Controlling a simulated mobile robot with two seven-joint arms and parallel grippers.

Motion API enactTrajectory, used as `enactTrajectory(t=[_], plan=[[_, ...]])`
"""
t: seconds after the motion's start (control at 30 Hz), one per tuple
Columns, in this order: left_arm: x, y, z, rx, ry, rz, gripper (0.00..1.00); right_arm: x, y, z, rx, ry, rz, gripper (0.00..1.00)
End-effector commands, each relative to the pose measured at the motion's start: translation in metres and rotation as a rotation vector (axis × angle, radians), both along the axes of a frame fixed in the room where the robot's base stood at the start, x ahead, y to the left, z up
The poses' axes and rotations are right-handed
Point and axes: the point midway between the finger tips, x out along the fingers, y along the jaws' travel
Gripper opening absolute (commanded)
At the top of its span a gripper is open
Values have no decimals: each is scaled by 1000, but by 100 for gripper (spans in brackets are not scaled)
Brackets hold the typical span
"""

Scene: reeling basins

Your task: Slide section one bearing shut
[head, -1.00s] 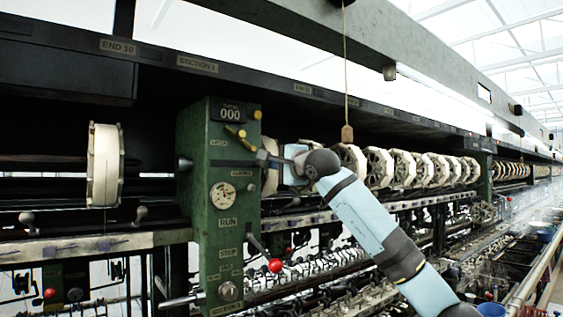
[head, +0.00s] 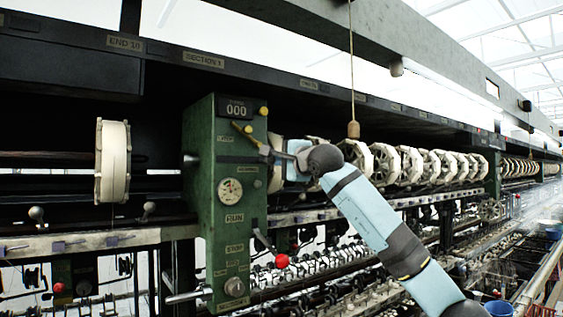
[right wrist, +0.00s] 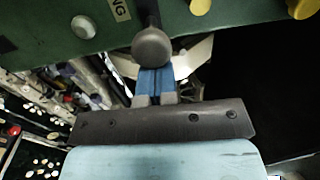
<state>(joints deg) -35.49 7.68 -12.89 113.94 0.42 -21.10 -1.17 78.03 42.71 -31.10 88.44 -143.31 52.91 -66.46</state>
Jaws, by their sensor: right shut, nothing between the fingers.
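The green end post (head: 225,205) of section one stands left of centre in the head view, with labels, a gauge and a counter reading 000. A dark bar (head: 266,152) sticks out from its right edge near the gripper. In the right wrist view a dark grey round-ended handle (right wrist: 152,47) stands out from the green plate, whose cut-off label ends in "NG". My right gripper (right wrist: 155,88) is shut, its blue-padded fingers together and empty, right by this handle. I cannot tell whether they touch it. The bearing itself is not clearly identifiable. My left gripper is out of view.
A white reel (head: 113,162) is left of the post and a row of reels (head: 400,163) runs to the right. A yellow lever (head: 243,127) and a red-knobbed lever (head: 281,261) project from the post. A cord with a wooden pull (head: 353,130) hangs above my arm.

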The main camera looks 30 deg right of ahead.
Motion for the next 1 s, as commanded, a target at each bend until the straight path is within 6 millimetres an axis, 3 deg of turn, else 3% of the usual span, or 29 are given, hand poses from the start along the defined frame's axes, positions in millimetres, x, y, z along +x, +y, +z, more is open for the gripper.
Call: enactTrajectory(t=[0.53, 1.0], plan=[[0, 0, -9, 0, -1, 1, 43, -3, 36, 0, -1, -1, 4, 0], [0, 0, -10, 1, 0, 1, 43, -3, 41, 0, -1, 0, 2, 0]])
